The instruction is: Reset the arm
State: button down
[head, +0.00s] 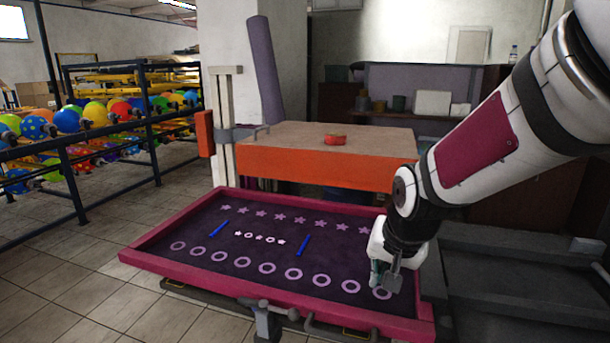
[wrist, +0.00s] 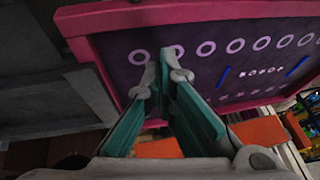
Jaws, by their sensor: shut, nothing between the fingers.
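My arm reaches in from the right in the head view. My gripper (head: 387,284) points down over the right end of the printing tray (head: 170,257), near the last rings of its front row. In the wrist view the teal fingers of my gripper (wrist: 164,72) come together at the tips with nothing between them. The tray also shows in the wrist view (wrist: 150,14), with its magenta frame and dark purple bed. I cannot tell the exact height of the fingertips above the bed.
A row of purple stars (head: 260,213) and a row of rings (head: 243,262) lie on the bed. Two blue bars (head: 304,245) flank small white shapes (head: 259,237). An orange-fronted table (head: 310,171) stands behind; a rack of balloons (head: 95,115) stands left. Dark benches (head: 500,270) adjoin right.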

jog(key=s+d+r+n+p, duration=0.1)
jog(key=s+r, duration=0.3)
jog(key=s, duration=0.5)
jog(key=s+d+r+n+p, duration=0.1)
jog(key=s+d+r+p, duration=0.1)
jog(key=s+r, duration=0.3)
jog(key=s+d+r+n+g+p, duration=0.1)
jog(key=s+r, duration=0.4)
jog(key=s, duration=0.9)
jog(key=shift+d+n+h+p, duration=0.3)
jog(key=shift+d+n+p, duration=0.3)
jog(key=shift+p, duration=0.55)
jog(key=shift+r, duration=0.1)
